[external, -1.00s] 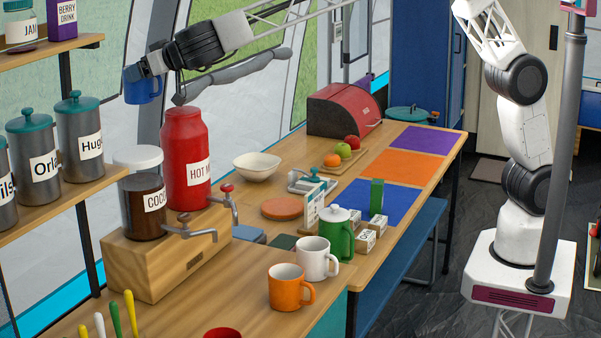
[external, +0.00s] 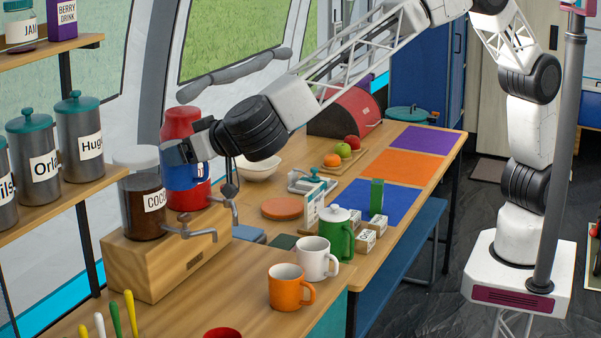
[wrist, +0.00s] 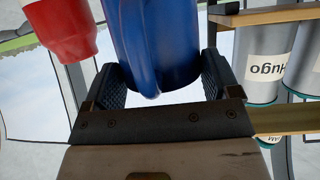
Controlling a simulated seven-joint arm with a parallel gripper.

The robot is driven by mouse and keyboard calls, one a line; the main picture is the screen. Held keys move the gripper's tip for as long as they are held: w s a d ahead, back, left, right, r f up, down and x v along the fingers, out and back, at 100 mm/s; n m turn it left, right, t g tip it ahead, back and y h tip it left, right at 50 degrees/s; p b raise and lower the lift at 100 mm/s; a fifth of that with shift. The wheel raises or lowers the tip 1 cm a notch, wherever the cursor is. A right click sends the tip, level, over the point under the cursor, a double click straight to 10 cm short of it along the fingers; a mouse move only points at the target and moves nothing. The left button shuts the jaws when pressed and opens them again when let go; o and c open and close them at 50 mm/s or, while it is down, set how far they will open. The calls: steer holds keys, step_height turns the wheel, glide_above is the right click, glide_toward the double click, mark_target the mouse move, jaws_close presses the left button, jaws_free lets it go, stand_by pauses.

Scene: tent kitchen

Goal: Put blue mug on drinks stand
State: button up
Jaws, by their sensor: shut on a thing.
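My gripper (external: 178,152) is shut on the blue mug (external: 184,178) and holds it in the air in front of the red jar and to the right of the cocoa jar in the external view. In the wrist view the blue mug (wrist: 152,40) sits between the two dark fingers of my gripper (wrist: 163,85). The drinks stand appears to be the wooden box (external: 135,268) bearing the cocoa jar (external: 143,208) and the red jar (external: 183,122), with taps on its front. The arm and mug hide part of the red jar.
A white mug (external: 312,258), an orange mug (external: 283,290) and a green pot (external: 337,236) stand on the counter right of the stand. A shelf with grey canisters (external: 80,130) is at the left. The red jar (wrist: 60,28) is close beside the mug in the wrist view.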

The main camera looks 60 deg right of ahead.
steer(key=s+a+f, duration=0.2)
steer(key=s+f, duration=0.7)
steer(key=s, duration=0.1)
steer(key=s+a+f, duration=0.2)
steer(key=s+f, duration=0.8)
step_height(320, 180, down, 6)
steer(key=shift+w+f, duration=0.1)
steer(key=shift+f, duration=0.05)
steer(key=shift+a+f, duration=0.1)
steer(key=shift+f, duration=1.7)
steer(key=shift+f, duration=0.1)
